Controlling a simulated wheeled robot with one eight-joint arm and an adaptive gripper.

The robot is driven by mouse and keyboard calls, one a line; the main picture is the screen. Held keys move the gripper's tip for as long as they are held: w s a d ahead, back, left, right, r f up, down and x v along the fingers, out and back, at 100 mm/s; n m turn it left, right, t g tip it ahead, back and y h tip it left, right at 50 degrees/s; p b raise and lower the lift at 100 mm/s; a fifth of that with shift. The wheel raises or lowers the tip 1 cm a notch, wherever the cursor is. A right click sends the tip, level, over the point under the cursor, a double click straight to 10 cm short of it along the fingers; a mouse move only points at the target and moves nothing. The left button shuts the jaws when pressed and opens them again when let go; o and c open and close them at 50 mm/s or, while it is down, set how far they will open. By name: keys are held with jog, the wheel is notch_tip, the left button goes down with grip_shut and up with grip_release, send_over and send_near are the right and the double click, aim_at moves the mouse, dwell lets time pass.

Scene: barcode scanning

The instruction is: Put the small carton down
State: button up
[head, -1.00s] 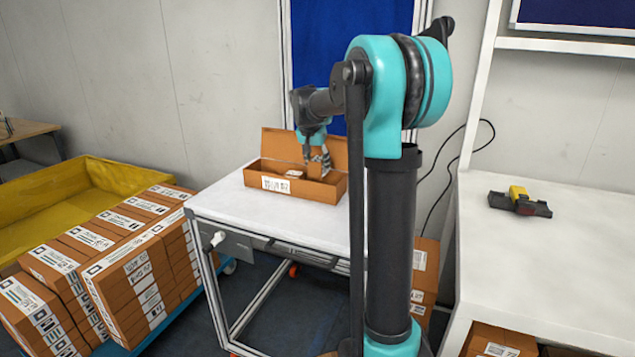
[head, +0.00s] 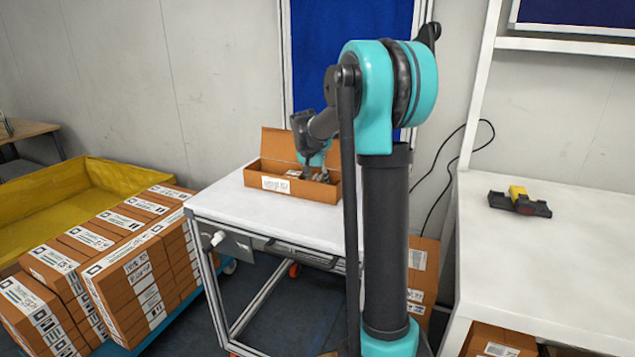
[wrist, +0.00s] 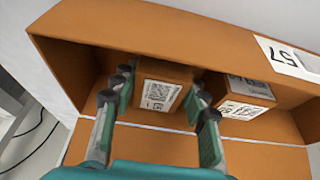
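The small carton (wrist: 160,92), brown with a white printed label, lies between the fingers of my gripper (wrist: 161,100) in the wrist view. The fingers stand close against its two sides and appear to touch it. They reach down inside an open brown box (head: 267,183), which shows large in the wrist view (wrist: 200,35). In the head view my gripper (head: 315,175) is low in the box, and its fingertips and the carton are mostly hidden by the box wall. Whether the carton rests on the box floor cannot be seen.
Another small labelled carton (wrist: 240,95) lies in the box to the right. The box stands on a white cart table (head: 270,220). Stacked cartons (head: 125,265) and a yellow bin (head: 100,170) are at left. A yellow-black scanner (head: 519,202) lies on the right-hand table.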

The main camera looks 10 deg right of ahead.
jog(key=o, duration=0.3)
jog(key=shift+o, duration=0.2)
jog(key=v, duration=1.2)
